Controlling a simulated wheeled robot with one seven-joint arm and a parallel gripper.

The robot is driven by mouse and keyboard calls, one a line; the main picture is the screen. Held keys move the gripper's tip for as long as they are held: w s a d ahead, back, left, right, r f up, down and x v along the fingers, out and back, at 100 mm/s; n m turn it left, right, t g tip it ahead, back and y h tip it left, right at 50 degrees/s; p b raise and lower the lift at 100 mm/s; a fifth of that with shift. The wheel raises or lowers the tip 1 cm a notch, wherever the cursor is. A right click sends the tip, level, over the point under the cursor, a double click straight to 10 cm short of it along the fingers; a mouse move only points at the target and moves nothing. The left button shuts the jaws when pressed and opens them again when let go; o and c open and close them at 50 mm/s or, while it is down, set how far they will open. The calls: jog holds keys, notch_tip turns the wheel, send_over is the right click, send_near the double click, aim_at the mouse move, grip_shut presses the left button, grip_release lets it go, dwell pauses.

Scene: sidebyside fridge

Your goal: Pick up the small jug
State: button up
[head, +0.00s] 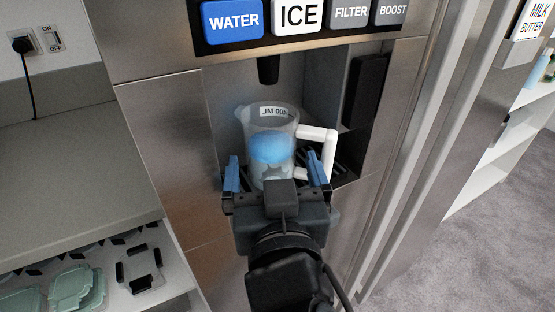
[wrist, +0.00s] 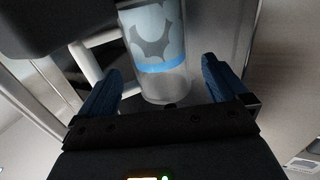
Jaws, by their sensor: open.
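The small jug (head: 270,118) is clear, with a white handle (head: 330,150), a printed label near its rim and a blue patch on its side. It stands upright in the fridge's dispenser recess, under the nozzle. My gripper (head: 276,172) is open in front of it, with blue fingers to the left and right of the jug's lower part. In the wrist view the jug (wrist: 158,50) shows between and ahead of the open fingers (wrist: 160,85). I cannot tell whether either finger touches it. The jug's base is partly hidden behind my gripper in the head view.
The dispenser nozzle (head: 268,69) hangs just above the jug. The recess walls are close on both sides, with a dark panel (head: 366,88) at right. WATER, ICE, FILTER and BOOST buttons are above. A counter (head: 70,190) and an open drawer with containers (head: 75,285) are at left.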

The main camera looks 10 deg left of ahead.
jog(key=p+x, duration=0.1)
jog(key=x, duration=0.5)
jog(key=shift+s, duration=0.1)
jog(key=shift+c, duration=0.5)
